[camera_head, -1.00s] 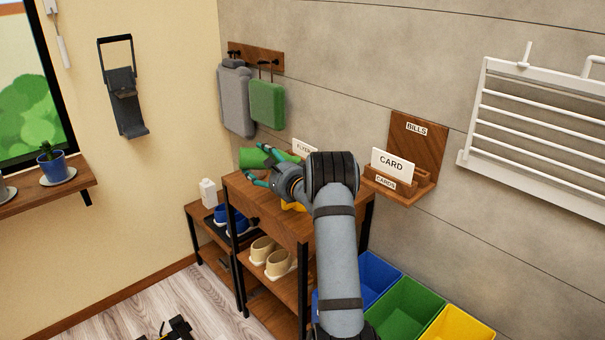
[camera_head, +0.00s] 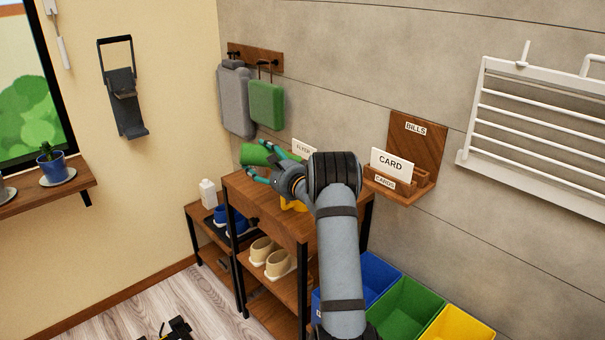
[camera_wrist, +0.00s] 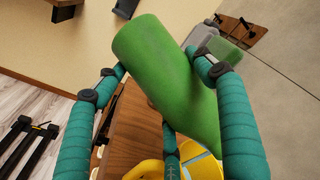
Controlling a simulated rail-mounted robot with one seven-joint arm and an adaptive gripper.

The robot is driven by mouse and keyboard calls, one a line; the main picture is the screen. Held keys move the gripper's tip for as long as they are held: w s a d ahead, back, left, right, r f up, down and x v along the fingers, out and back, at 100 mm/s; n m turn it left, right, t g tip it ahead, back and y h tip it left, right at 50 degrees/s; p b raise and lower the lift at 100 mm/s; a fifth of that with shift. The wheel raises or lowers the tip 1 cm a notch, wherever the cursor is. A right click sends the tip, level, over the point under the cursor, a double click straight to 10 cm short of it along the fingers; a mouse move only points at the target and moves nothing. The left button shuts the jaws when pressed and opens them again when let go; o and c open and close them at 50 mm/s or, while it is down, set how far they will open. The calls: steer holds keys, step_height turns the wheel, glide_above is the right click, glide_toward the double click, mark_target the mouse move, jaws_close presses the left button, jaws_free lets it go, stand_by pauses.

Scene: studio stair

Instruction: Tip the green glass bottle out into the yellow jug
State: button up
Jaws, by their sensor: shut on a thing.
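The green glass bottle (camera_head: 256,155) is held above the wooden shelf unit, lying well over on its side. It also shows in the wrist view (camera_wrist: 165,65), its broad end at the upper left and its other end toward the lower right. My gripper (camera_head: 261,159) is shut on the bottle, with teal fingers on both sides of it. The yellow jug (camera_head: 293,206) stands on the shelf top, mostly hidden behind my gripper and arm. Parts of the jug show low in the wrist view (camera_wrist: 146,170), beneath the bottle. The bottle's mouth is not clearly visible, nor is any flow.
The wooden shelf unit (camera_head: 237,186) has beige shoes (camera_head: 280,264) below. A white carton (camera_head: 208,193) stands on the lower unit at left. A flyer holder (camera_head: 303,148) and a card holder (camera_head: 394,184) are near the wall. Coloured bins (camera_head: 408,308) stand at right.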

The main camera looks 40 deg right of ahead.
steer(key=shift+w, duration=0.25)
steer(key=shift+s+r, duration=0.1)
